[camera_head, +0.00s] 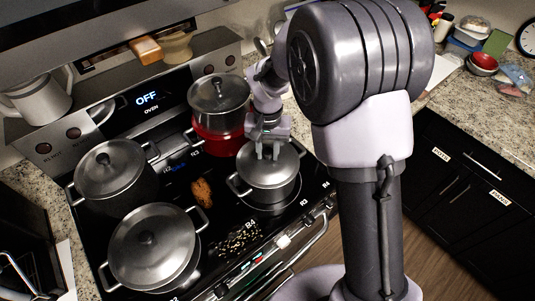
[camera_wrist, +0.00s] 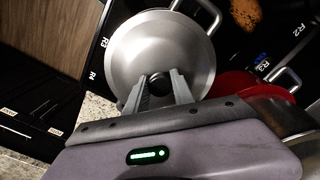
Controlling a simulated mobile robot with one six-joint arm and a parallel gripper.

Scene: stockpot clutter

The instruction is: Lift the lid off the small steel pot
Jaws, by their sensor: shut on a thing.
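The small steel pot (camera_head: 268,190) stands on the right front part of the stove, upright, with two side handles. Its steel lid (camera_head: 285,164) sits on its rim as far as I can see; it also shows as a round lid in the wrist view (camera_wrist: 150,40). My gripper (camera_head: 268,155) reaches down to the middle of the lid. In the wrist view, my gripper (camera_wrist: 160,88) has its two fingers on either side of the dark lid knob (camera_wrist: 159,85) and is shut on it. The fingers partly hide the knob.
Three more lidded pots stand close by: a red one (camera_head: 218,122) behind, a dark one (camera_head: 112,170) at left, and a large steel one (camera_head: 153,247) at front left. A brown object (camera_head: 202,192) and scattered bits (camera_head: 238,240) lie on the cooktop.

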